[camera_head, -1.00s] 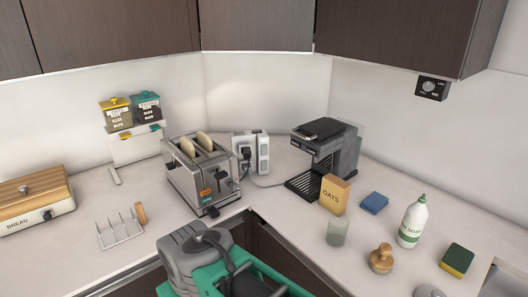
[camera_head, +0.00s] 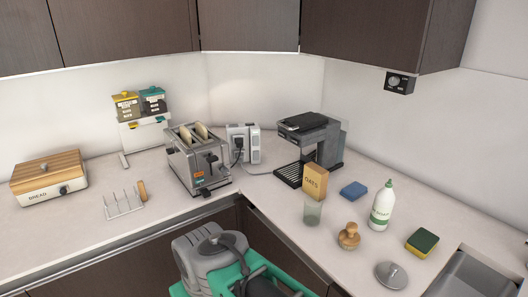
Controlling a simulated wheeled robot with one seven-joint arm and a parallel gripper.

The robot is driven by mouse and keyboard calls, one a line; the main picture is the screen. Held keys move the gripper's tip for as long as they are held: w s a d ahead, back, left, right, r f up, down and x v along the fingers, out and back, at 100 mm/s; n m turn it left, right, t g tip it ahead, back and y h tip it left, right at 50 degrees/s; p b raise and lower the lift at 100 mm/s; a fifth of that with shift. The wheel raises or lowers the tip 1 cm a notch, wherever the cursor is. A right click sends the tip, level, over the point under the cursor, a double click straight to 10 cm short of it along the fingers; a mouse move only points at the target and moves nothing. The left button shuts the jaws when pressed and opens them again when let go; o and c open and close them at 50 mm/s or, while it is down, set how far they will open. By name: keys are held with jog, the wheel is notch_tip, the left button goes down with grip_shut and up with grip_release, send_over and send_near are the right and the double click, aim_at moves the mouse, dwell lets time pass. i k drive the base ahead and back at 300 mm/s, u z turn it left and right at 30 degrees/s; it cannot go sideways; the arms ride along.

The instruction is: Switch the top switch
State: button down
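A small black box with a round dial (camera_head: 399,82) hangs under the right upper cabinet. A white multi-socket power block (camera_head: 243,144) stands in the counter corner with a dark plug in it. I cannot make out which part is the top switch. Grey and teal parts of my own body show at the bottom middle, below the counter edge. My gripper's fingers are not in view, and nothing of mine touches the box or the power block.
A toaster (camera_head: 198,160) with bread stands left of the power block, and a coffee machine (camera_head: 311,146) stands right of it. A sink (camera_head: 470,275) is at bottom right.

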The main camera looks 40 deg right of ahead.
aim_at(256, 139)
jog(key=u, duration=0.35)
jog(key=i, duration=0.65)
jog(key=z, duration=0.65)
jog(key=i, duration=0.5)
jog(key=u, duration=0.05)
